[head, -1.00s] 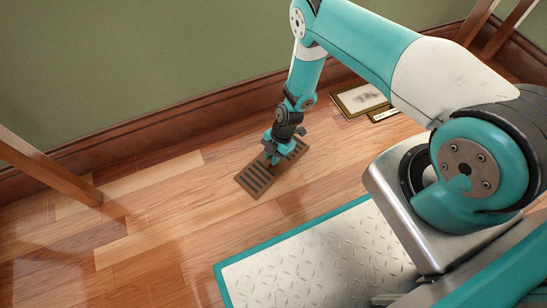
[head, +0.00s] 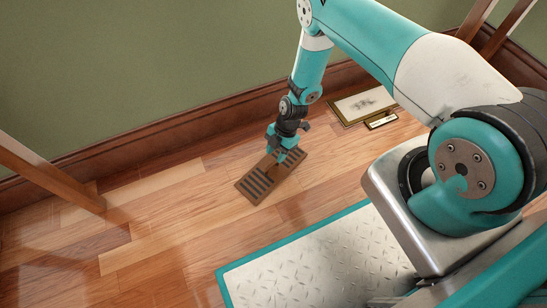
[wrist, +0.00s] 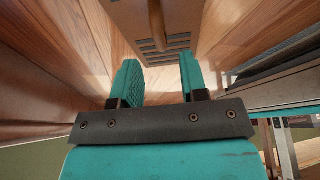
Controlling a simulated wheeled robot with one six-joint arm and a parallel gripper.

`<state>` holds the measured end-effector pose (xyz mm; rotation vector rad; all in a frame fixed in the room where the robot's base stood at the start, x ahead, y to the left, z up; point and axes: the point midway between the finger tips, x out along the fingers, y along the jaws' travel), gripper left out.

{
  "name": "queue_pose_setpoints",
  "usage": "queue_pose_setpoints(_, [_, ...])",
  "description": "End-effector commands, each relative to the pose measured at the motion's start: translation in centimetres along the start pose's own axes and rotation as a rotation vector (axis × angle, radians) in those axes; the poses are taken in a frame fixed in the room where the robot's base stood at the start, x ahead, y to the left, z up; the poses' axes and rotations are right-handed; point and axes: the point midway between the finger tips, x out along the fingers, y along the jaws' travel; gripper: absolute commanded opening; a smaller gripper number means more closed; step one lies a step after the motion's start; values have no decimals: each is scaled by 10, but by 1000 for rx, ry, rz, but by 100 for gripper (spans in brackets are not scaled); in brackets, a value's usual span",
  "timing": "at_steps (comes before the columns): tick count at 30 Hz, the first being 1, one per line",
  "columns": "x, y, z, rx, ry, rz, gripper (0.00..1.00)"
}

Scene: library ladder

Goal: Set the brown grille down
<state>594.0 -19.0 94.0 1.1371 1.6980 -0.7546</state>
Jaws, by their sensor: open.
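The brown grille (head: 257,184) lies flat on the wooden floor in the head view, with dark slots across it. It also shows at the top of the wrist view (wrist: 150,16), with a brown upright handle (wrist: 156,28) on it. My gripper (head: 280,159) is just above the grille's middle in the head view and partly covers it. In the wrist view my gripper's two teal fingers (wrist: 160,76) stand apart with nothing between them. The handle is beyond the fingertips, apart from them.
A framed picture (head: 360,105) and a small plaque (head: 381,121) lie on the floor by the skirting board, right of the grille. A wooden ladder leg (head: 50,175) slants at the left. Floor left of the grille is clear.

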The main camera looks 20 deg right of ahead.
Motion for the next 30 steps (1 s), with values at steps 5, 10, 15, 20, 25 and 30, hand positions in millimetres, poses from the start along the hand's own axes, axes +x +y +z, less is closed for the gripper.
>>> queue_pose_setpoints(5, [-42,0,-2,2,0,1,40])
queue_pose_setpoints(10, [-60,0,-1,2,1,0,40])
queue_pose_setpoints(15, [-93,16,-12,52,-5,11,40])
queue_pose_setpoints(20, [-178,45,-59,228,-9,35,40])
queue_pose_setpoints(25, [-278,49,-133,473,-7,60,40])
queue_pose_setpoints(30, [-359,18,-208,714,0,84,40])
